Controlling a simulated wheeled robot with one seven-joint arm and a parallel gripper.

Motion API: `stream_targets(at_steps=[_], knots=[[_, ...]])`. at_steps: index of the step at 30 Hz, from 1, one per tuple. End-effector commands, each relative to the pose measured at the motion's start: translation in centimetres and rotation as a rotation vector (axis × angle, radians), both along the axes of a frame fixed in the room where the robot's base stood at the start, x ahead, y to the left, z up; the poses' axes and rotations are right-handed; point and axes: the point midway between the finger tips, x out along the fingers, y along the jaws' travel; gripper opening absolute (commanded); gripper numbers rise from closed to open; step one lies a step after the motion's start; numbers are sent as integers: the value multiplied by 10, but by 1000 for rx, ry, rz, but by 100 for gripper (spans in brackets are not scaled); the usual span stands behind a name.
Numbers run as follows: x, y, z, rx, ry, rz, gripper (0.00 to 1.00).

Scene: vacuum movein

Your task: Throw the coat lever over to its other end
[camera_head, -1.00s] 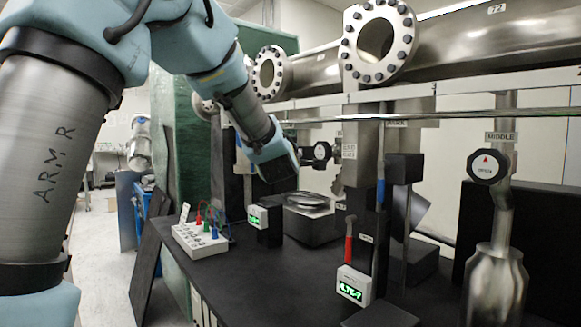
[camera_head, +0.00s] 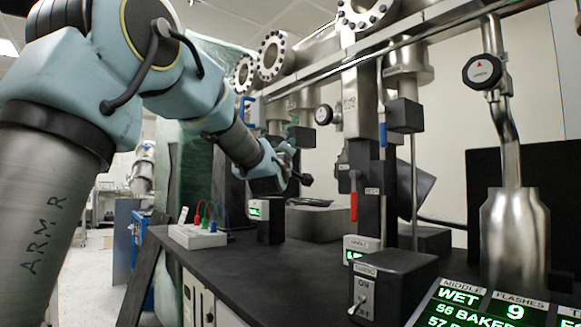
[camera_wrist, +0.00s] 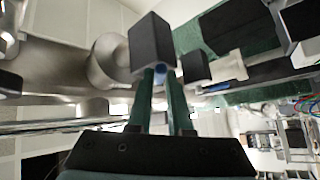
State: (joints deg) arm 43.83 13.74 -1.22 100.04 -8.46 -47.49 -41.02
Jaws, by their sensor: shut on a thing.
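My gripper (camera_head: 286,150) is raised at the back of the bench, among the valve fittings under the pipe. In the wrist view its two green fingers (camera_wrist: 160,82) are shut on a small blue handle (camera_wrist: 159,72), which I take to be the coat lever. Only a bit of the blue shows between the fingertips. A black block (camera_wrist: 151,44) is just beyond the fingers, and a second black block (camera_wrist: 195,66) is to the right. In the head view the handle is hidden by my wrist, so its angle cannot be told.
A similar blue handle (camera_head: 382,134) hangs by a black block (camera_head: 404,115) to the right. A red lever (camera_head: 354,205) stands below. A white socket box (camera_head: 197,236), a turbo switch box (camera_head: 393,282) and a readout panel (camera_head: 490,308) are on the bench. The bench front-middle is clear.

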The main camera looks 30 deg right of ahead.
Motion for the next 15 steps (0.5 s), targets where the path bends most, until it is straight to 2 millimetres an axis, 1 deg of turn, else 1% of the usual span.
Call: stream_targets(at_steps=[1, 8, 15], knots=[[3, 1, -15, 6, -31, 2, 0], [12, 3, -22, 42, -205, 2, 0], [26, 5, -28, 84, -418, 2, 0]])
